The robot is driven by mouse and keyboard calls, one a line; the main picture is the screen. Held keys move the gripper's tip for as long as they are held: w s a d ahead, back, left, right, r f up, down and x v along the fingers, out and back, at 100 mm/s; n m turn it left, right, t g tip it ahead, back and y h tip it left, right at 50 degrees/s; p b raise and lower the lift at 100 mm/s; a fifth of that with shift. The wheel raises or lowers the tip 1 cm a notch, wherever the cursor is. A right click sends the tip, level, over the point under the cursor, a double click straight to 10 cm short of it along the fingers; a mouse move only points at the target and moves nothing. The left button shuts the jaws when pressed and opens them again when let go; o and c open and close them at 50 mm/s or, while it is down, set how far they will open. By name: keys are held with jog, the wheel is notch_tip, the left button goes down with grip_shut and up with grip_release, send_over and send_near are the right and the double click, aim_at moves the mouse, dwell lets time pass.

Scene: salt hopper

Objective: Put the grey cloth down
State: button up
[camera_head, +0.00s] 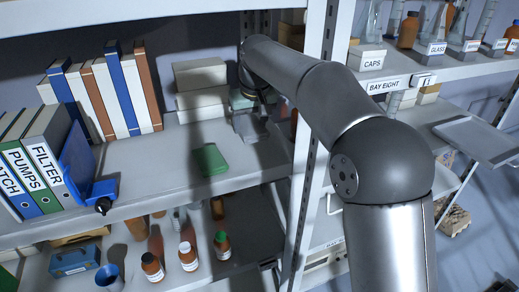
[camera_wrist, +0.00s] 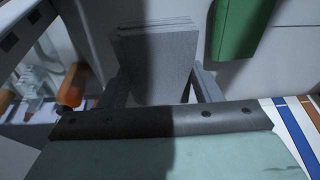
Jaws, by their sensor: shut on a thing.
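The grey cloth (camera_wrist: 155,58) is a flat folded stack, held between the two fingers of my gripper (camera_wrist: 160,80) in the wrist view. The fingers are shut on its sides. In the head view my gripper (camera_head: 250,122) hangs down over the right part of the middle shelf (camera_head: 150,190), beside the upright post. The cloth is small and shadowed there. I cannot tell whether it touches the shelf.
A green folded item (camera_head: 208,160) lies on the shelf just left of my gripper; it also shows in the wrist view (camera_wrist: 240,25). Pale boxes (camera_head: 200,85) stand behind. Binders (camera_head: 40,160) and a blue item (camera_head: 85,170) stand left. Bare shelf lies between.

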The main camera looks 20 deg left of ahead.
aim_at(249, 128)
jog(key=f, duration=0.3)
jog(key=shift+s+a+f, duration=0.15)
jog(key=shift+s+a, duration=0.05)
jog(key=shift+f, duration=2.3)
jog(key=shift+f, duration=0.15)
jog(key=o, duration=1)
jog(key=shift+o, duration=0.2)
jog(key=shift+r+p, duration=0.3)
jog(key=b+v, duration=0.1)
jog(key=v, duration=1)
jog(key=shift+d+r, duration=0.15)
jog(key=shift+r, duration=0.2)
jog(key=shift+s+d, duration=0.1)
